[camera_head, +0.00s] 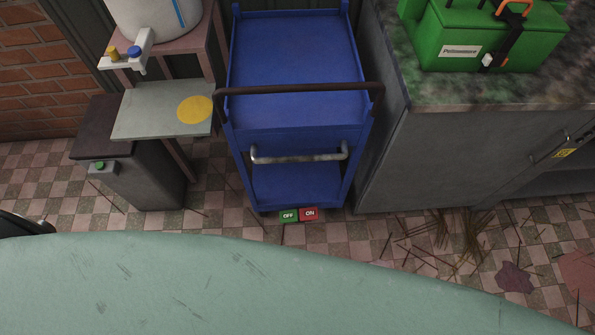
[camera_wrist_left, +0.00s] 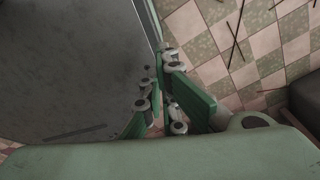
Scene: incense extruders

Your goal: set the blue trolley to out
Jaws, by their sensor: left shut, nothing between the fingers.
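The blue trolley (camera_head: 295,55) stands in the gap between a stand on the left and a grey counter on the right in the head view. It has a raised-edge top, a dark brown push bar across the front and a silver bar handle (camera_head: 300,158) below. A green OFF pedal (camera_head: 289,215) and a red ON pedal (camera_head: 309,214) sit low at its front, near the floor. My left gripper (camera_wrist_left: 160,78) is shut and empty in the left wrist view, beside a dark grey surface and above the tiled floor. The trolley is not recognisable there. My right gripper is not in view.
The grey counter (camera_head: 395,155) carries a green box (camera_head: 495,35). Left of the trolley are a wooden stand with a white vessel, a pale plate with a yellow disc (camera_head: 195,110), and a dark bin-like box (camera_head: 140,175). Thin sticks litter the tiled floor (camera_head: 355,228).

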